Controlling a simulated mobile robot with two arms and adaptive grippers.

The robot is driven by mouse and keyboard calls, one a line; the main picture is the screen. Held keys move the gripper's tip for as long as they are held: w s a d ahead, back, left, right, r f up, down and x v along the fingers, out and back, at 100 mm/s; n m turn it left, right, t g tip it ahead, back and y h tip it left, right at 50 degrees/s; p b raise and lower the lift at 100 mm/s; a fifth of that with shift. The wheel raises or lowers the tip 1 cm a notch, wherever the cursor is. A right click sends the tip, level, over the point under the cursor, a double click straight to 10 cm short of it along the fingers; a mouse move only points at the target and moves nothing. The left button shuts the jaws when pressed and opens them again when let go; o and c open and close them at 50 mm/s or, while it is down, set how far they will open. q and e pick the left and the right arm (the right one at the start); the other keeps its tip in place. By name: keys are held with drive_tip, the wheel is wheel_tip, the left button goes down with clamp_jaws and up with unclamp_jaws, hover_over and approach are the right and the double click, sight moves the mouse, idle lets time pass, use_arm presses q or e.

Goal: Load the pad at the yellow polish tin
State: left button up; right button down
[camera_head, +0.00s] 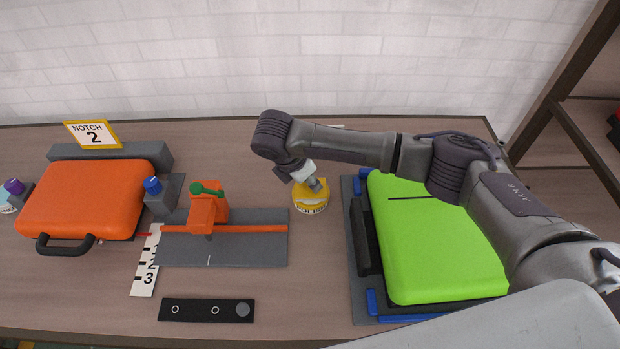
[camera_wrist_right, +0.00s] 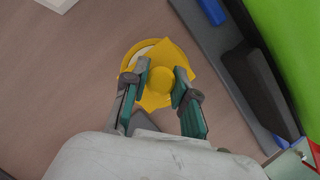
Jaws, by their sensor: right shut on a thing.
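The yellow polish tin (camera_head: 310,207) stands on the table left of the green case, with dark lettering on its front. In the right wrist view its round yellow rim (camera_wrist_right: 128,58) shows around a pale inside. My right gripper (camera_head: 316,185) is directly over the tin, pointing down. In the wrist view its two fingers (camera_wrist_right: 160,92) are shut on the round knob of a yellow pad (camera_wrist_right: 172,53) with pointed corners. The pad overlaps the tin's opening; I cannot tell whether it touches the polish. My left gripper is not in view.
A green case (camera_head: 435,240) lies on a grey mat at right. An orange case (camera_head: 90,198) lies at left. Between stand an orange clamp-like fixture (camera_head: 208,212) on a grey plate, a numbered strip (camera_head: 146,265) and a black bar (camera_head: 206,310). Table right of the bar is clear.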

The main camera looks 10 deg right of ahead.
drive_tip(key=shift+s+f+p, duration=0.1)
drive_tip(key=shift+p, duration=0.3)
idle(1.5)
wheel_tip(320, 180, up, 7)
drive_tip(key=p, duration=0.8)
idle(0.5)
idle(0.4)
